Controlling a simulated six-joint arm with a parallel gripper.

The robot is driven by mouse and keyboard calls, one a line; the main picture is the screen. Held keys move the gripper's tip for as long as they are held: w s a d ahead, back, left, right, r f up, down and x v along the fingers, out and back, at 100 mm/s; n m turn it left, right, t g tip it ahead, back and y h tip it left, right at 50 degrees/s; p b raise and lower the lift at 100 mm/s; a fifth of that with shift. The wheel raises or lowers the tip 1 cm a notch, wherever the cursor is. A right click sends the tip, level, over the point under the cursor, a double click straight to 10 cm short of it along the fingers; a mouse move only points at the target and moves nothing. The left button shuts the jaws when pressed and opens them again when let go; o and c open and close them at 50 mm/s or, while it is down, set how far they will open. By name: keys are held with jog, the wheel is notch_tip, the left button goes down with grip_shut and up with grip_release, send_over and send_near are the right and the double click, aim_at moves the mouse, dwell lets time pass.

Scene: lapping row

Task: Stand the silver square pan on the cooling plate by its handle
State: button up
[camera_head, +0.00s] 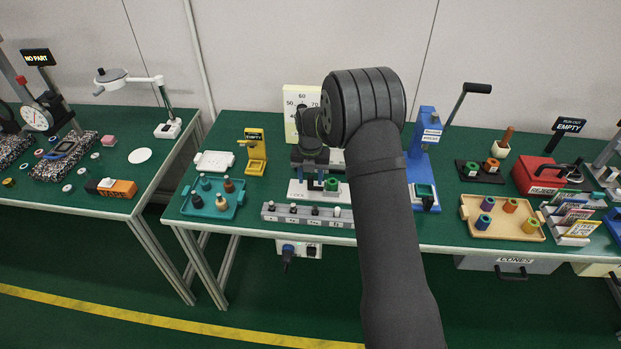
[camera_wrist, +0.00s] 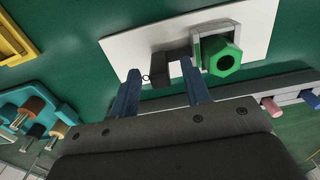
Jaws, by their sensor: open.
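I cannot make out a silver square pan or a cooling plate in either view. My gripper (camera_head: 311,180) points down over a white base plate (camera_head: 300,193) at the middle of the bench. In the wrist view my gripper (camera_wrist: 163,86) is open, its two blue fingers apart. A dark grey upright block (camera_wrist: 171,71) on the white plate (camera_wrist: 140,50) shows between the fingers; contact cannot be told. Beside it a green hexagonal piece (camera_wrist: 224,58) sits in a grey holder, and it also shows in the head view (camera_head: 331,184). My arm hides part of the bench.
A grey rack (camera_head: 282,213) lies along the front edge. A teal tray (camera_head: 225,212) and yellow stand (camera_head: 255,160) are left. A blue press (camera_head: 427,150), tan tray (camera_head: 472,222) and red box (camera_head: 535,177) are right. Little room is clear around the plate.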

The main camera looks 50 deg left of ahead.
notch_tip(320, 180, up, 17)
jog(key=shift+f, duration=0.15)
dwell(0.4)
notch_tip(320, 180, down, 18)
jog(key=shift+r, duration=0.35)
dwell(0.4)
